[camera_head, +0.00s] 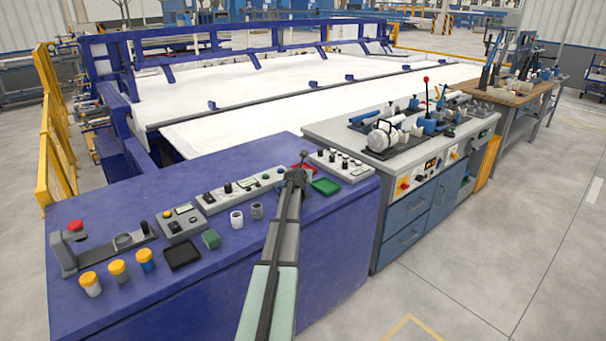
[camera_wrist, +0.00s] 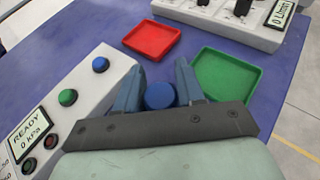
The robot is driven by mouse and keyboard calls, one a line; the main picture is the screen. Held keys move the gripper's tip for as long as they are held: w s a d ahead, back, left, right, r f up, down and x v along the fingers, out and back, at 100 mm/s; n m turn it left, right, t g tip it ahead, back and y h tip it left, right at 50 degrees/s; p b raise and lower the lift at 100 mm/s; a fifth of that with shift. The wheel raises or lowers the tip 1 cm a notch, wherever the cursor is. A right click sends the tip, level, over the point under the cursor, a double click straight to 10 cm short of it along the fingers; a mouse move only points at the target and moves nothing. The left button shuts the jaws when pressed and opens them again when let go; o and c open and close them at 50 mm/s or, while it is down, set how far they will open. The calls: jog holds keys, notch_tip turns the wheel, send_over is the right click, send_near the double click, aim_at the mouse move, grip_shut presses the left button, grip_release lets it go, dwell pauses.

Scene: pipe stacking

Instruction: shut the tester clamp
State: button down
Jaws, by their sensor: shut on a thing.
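My gripper (camera_head: 299,166) is over the purple bench, near the red and green trays. In the wrist view my gripper (camera_wrist: 160,95) has its two blue-grey fingers on either side of a round blue piece (camera_wrist: 160,95) and is shut on it. Only the top of this piece shows; I cannot tell whether it touches the bench. The grey tester panel (camera_wrist: 75,105) lies left of the gripper, with a green button, a blue button and a screen reading READY, 0 kPa. A grey fixture with a red knob (camera_head: 75,226) stands at the bench's far left; I cannot tell if it is the clamp.
A red tray (camera_wrist: 152,40) and a green tray (camera_wrist: 227,75) lie just beyond and right of the gripper.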

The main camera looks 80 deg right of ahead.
dwell(0.3)
jog(key=c, duration=0.8)
grip_release()
jog(key=v, duration=1.3)
jog(key=shift+a+r, duration=0.2)
jog(key=shift+a, duration=0.2)
